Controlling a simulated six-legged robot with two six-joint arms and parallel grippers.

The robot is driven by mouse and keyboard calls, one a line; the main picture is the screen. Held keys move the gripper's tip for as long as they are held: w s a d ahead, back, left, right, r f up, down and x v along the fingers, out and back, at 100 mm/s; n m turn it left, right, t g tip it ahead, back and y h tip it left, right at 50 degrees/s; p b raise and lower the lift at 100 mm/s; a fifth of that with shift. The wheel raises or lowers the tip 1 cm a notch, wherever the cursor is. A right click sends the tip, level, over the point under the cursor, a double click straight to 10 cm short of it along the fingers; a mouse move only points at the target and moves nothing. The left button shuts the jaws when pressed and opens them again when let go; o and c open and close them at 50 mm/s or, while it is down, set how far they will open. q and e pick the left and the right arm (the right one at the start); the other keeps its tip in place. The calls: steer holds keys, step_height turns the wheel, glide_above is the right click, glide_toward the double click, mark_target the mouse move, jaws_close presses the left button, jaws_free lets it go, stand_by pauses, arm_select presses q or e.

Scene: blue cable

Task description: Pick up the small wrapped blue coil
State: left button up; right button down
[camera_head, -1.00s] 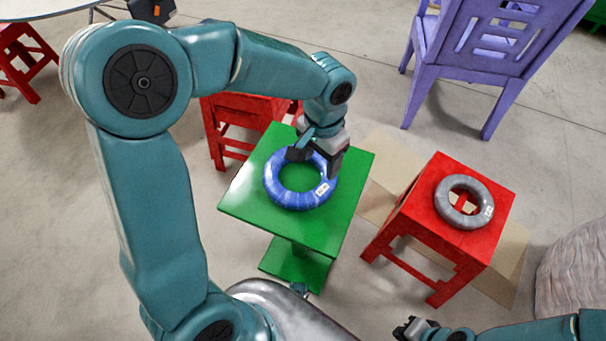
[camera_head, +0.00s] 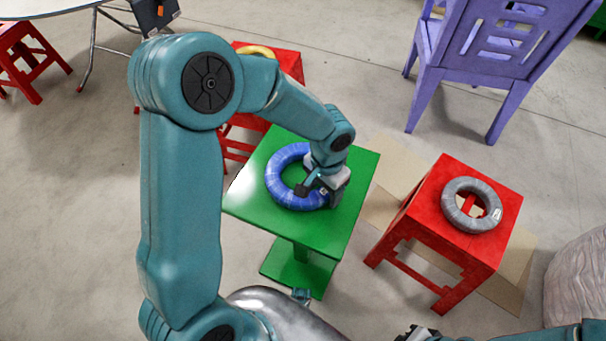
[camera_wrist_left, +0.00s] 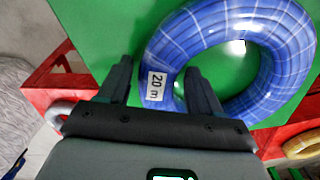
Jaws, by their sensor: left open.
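The wrapped blue coil (camera_head: 277,178) lies flat on the green table (camera_head: 250,205). My left gripper (camera_head: 319,194) is open over the coil's right-hand side in the head view. In the left wrist view the left gripper (camera_wrist_left: 157,73) has its fingers either side of the labelled band, one outside the ring and one at its hole. Whether they touch it I cannot tell. My right gripper (camera_head: 418,333) is cut off at the bottom edge.
A grey coil (camera_head: 472,204) lies on a red stool (camera_head: 440,235) to the right. Another red stool (camera_head: 290,62) with a yellow coil (camera_head: 257,51) stands behind the green table. A purple chair (camera_head: 480,60) stands at the back right. Grey floor separates them.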

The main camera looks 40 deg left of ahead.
arm_select(q)
jaws_close()
steer(key=shift+w+r, duration=0.1)
steer(key=shift+r, duration=0.05)
